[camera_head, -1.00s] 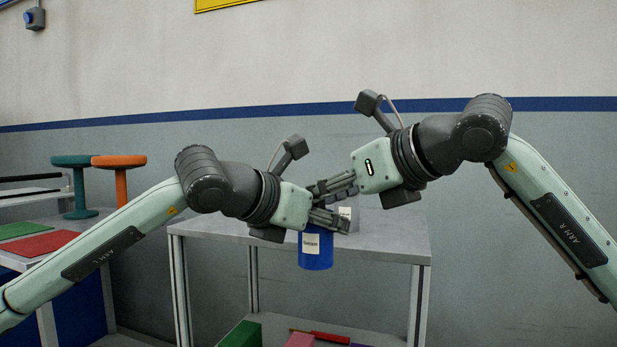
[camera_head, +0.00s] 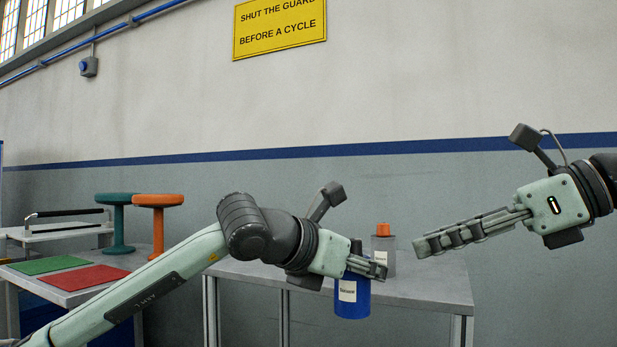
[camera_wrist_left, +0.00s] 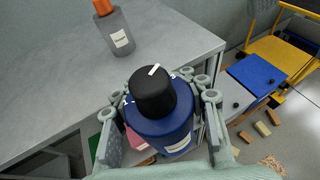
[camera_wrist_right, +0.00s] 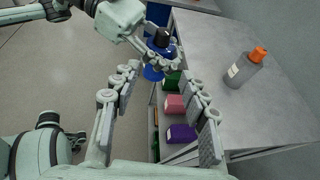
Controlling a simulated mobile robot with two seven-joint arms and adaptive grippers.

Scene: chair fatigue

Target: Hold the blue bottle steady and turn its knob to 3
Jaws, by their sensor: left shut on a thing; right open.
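The blue bottle (camera_head: 352,302) has a white label and a black knob (camera_wrist_left: 153,92) with a white pointer mark on top. My left gripper (camera_head: 368,268) is shut around the bottle's upper body, just beyond the table's front edge. In the left wrist view the bottle (camera_wrist_left: 160,130) sits between both fingers. The right wrist view also shows the bottle (camera_wrist_right: 155,62).
A grey bottle with an orange cap (camera_head: 383,250) stands on the grey table (camera_head: 430,287) behind the blue bottle. A lower shelf holds green, pink and purple blocks (camera_wrist_right: 180,133). Green and orange stools (camera_head: 158,202) and red and green mats (camera_head: 83,277) are at left.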

